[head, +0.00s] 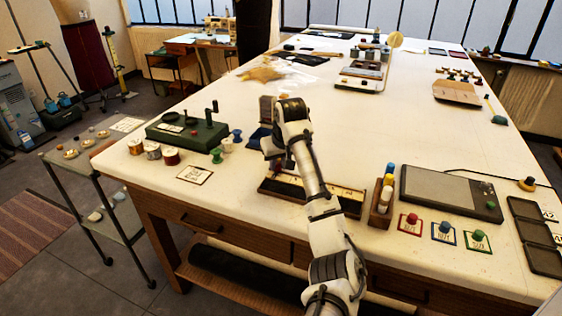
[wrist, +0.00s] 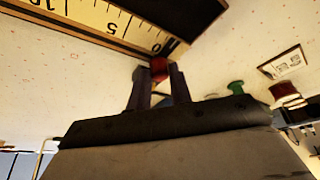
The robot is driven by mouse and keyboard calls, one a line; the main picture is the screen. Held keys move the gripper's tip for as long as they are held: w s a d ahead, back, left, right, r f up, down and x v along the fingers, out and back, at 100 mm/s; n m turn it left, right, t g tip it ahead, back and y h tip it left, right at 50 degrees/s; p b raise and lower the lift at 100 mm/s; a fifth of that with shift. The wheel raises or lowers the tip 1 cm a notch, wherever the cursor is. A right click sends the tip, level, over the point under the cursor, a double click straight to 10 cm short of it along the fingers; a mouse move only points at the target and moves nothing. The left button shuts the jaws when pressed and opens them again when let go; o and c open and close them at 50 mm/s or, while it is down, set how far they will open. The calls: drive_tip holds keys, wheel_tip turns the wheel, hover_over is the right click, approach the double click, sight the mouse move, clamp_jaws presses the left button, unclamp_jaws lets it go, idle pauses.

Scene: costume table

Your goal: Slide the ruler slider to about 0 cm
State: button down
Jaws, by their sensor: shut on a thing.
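The ruler (head: 346,196) lies near the table's front edge in the head view, a yellow scale in a dark wooden base, partly hidden behind my arm. In the wrist view the yellow scale (wrist: 100,22) crosses the top left, with the 0 mark near its right end. The red slider knob (wrist: 159,66) is beside that 0 end. My gripper (wrist: 160,80) is shut on the knob, one finger on each side.
Left of the ruler are a green crank box (head: 190,127), several thread spools (head: 171,156) and a card (head: 195,174). To the right are a wooden holder (head: 380,208) with bottles, a grey tablet (head: 440,190) and coloured pegs on square cards (head: 443,230).

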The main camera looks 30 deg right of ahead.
drive_tip(key=c, duration=1.3)
unclamp_jaws()
drive_tip(key=shift+w+a, duration=0.25)
drive_tip(key=shift+s+d, duration=0.1)
drive_tip(key=shift+r, duration=0.2)
drive_tip(key=b+v, duration=0.2)
drive_tip(key=v, duration=1.1)
drive_tip(key=shift+s+r, duration=0.15)
drive_tip(key=shift+r, duration=0.1)
